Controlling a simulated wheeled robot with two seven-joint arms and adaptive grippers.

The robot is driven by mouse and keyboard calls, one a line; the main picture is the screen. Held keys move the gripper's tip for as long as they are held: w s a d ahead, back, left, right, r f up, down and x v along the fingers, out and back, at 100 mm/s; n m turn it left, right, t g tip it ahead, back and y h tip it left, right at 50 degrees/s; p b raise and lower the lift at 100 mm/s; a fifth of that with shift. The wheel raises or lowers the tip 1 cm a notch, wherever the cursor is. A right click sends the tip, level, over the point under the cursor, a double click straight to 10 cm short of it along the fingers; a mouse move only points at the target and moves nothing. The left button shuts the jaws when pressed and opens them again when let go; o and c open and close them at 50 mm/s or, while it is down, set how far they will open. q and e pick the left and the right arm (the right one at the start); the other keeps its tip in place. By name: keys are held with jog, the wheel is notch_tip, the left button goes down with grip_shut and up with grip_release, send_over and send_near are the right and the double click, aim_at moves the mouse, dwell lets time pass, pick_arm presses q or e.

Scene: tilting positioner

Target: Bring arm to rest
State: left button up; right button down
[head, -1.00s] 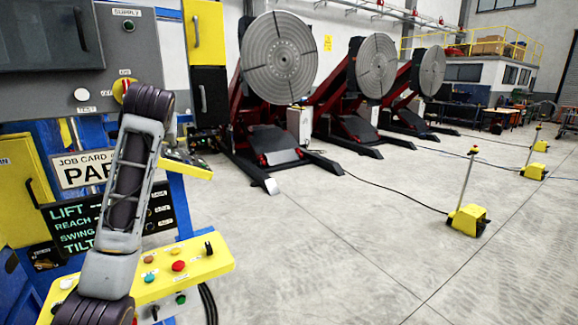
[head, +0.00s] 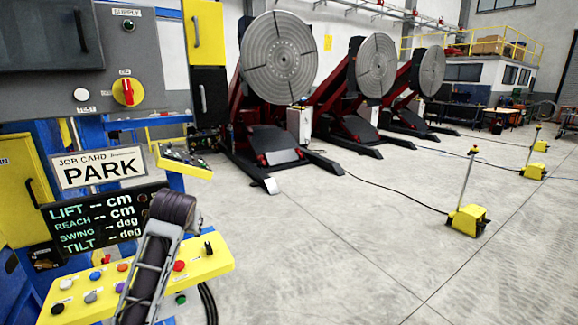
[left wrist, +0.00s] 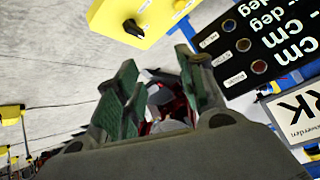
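A white job card (head: 98,168) reading PARK stands above a black display (head: 105,218). The display lists lift, reach, swing and tilt, with dashes for values. Below it is a yellow control panel (head: 207,262) with several coloured buttons and a black switch (head: 209,248). My left arm reaches up in front of this panel and covers part of it. The left wrist view shows my left gripper (left wrist: 158,78) with its green-padded fingers apart and nothing held between them. The panel's yellow corner and the display also show there. My right gripper is not in view.
A red switch on a yellow plate (head: 127,92) is on the grey cabinet. Several red positioners with round grey plates (head: 279,58) stand behind. Yellow posts (head: 468,220) and cables are on the right. The middle of the concrete floor is clear.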

pick_arm(q)
jog(key=s+d+f+m+g+h, duration=0.1)
jog(key=s+d+f+g, duration=0.15)
jog(key=s+f, duration=0.9)
jog(key=s+d+f+m+g+h, duration=0.1)
jog(key=s+d+f, duration=0.2)
jog(key=s+f, duration=0.8)
jog(key=s+d+f+g+h, duration=0.15)
jog(key=s+f, duration=0.35)
jog(key=s, duration=0.6)
jog(key=s+f+g+b, duration=0.1)
jog(key=s+f+b, duration=0.15)
jog(key=f, duration=3.35)
jog(key=s+a+f, duration=0.2)
jog(key=s+f, duration=0.8)
jog(key=s, duration=0.1)
jog(key=s+a+f+m+g+b, duration=0.1)
jog(key=s+f, duration=1)
jog(key=shift+s+a+g+b, duration=0.3)
jog(key=shift+s+a, duration=0.1)
jog(key=shift+s+f, duration=0.1)
jog(key=shift+s, duration=0.05)
